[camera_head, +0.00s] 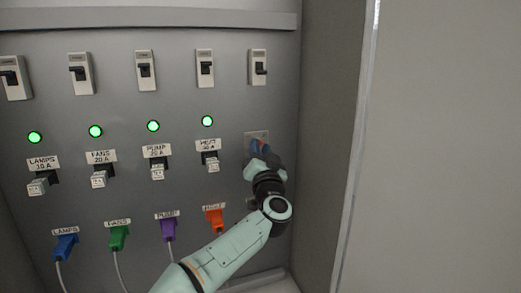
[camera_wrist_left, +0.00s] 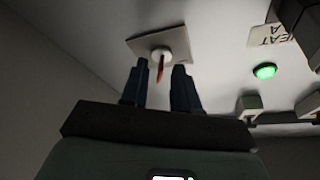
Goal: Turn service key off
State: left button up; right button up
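The service key shows in the left wrist view as a thin red key (camera_wrist_left: 160,68) standing out from a round pale lock on a square plate (camera_wrist_left: 143,43). In the head view the plate (camera_head: 251,134) sits on the panel's right side, below the rightmost breaker. My left gripper (camera_head: 259,147) is in front of this plate and hides most of the lock. In the left wrist view my left gripper (camera_wrist_left: 158,86) has its two dark blue fingers apart, one on each side of the key's line, with gaps on both sides. My right gripper is not in view.
Several breakers (camera_head: 146,70) line the panel's top, with green lamps (camera_head: 153,126) lit below. Labelled plug-in blocks (camera_head: 157,172) and coloured connectors (camera_head: 168,228) with cables stand left of my arm. The cabinet side wall (camera_head: 325,130) is close on the right.

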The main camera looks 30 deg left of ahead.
pick_arm(q)
grip_shut()
jog(key=shift+n, duration=0.5)
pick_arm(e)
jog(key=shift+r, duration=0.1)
pick_arm(q)
jog(key=n+g+y+p, duration=0.1)
jog(key=n+g+y, duration=0.1)
jog(key=n, duration=0.3)
jog(key=n+g+y+p, duration=0.1)
jog(key=n+g+y, duration=0.1)
jog(key=n, duration=0.4)
jog(key=n+g+y+p, duration=0.1)
jog(key=n+g, duration=0.1)
jog(key=n, duration=0.3)
jog(key=shift+w+d+r+g+y, duration=0.1)
jog(key=shift+w+d+g+y, duration=0.2)
jog(key=shift+y, duration=0.1)
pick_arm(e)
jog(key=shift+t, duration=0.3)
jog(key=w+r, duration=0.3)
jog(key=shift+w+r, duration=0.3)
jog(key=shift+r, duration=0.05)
pick_arm(q)
jog(key=shift+n, duration=0.4)
grip_release()
